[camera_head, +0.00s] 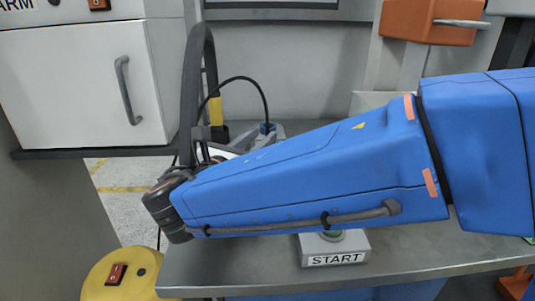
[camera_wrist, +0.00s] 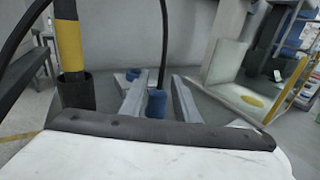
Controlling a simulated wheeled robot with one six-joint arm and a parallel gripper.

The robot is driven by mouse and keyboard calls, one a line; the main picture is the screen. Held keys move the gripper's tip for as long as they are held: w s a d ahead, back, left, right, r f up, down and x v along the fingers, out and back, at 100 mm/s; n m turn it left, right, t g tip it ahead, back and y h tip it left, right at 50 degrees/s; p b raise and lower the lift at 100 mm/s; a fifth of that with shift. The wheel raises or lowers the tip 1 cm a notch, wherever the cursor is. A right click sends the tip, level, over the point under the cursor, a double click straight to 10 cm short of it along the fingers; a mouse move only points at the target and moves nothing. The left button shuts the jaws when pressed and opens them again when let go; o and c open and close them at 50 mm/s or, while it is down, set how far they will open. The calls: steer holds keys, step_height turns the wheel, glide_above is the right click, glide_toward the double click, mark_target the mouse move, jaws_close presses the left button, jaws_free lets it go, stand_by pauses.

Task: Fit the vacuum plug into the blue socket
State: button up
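A blue plug-like piece (camera_wrist: 156,104) with a thin black cable rising from its top stands between the two grey fingers of my gripper (camera_wrist: 160,88). The left finger is close against it; a narrow gap seems to show at the right finger, so I cannot tell whether it is gripped. In the head view the blue piece (camera_head: 267,127) shows above my blue arm, with the cable (camera_head: 245,79) arching left from it. A second small blue part (camera_wrist: 132,74), possibly the blue socket, lies beyond the left finger. Its opening cannot be made out. My arm hides the area below.
A thick black hose (camera_head: 190,90) with a yellow band (camera_head: 217,113) stands left of my gripper. A grey bench (camera_head: 215,270) carries a START button box (camera_head: 335,248). A yellow drum with a red switch (camera_head: 100,285) stands at lower left. A white cabinet (camera_head: 70,85) is behind, left.

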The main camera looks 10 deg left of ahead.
steer(key=shift+x, duration=3.95)
steer(key=shift+d+r, duration=0.15)
jaws_close()
